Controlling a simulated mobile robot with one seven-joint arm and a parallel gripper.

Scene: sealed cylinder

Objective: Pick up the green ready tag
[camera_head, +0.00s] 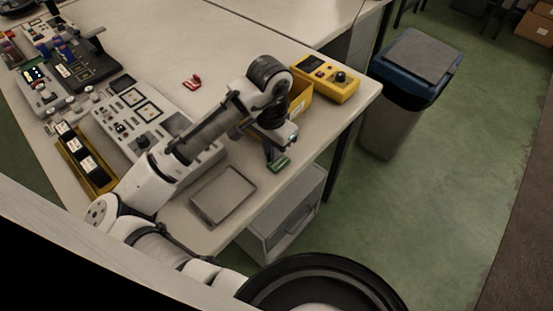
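A small green tag (280,164) shows directly at the fingertips of my gripper (273,155), close to the table's front right edge. My gripper points down and its dark fingers meet or overlap the tag in this view. The view is too small and too steep to tell whether the fingers are closed on it. I also cannot tell whether the tag rests on the table or is just above it.
A grey tray (223,196) lies left of my gripper on the table (235,50). A yellow bin (301,97) and yellow meter (327,78) stand behind it. A red object (192,82) lies farther back. Control panels (135,112) fill the left side.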

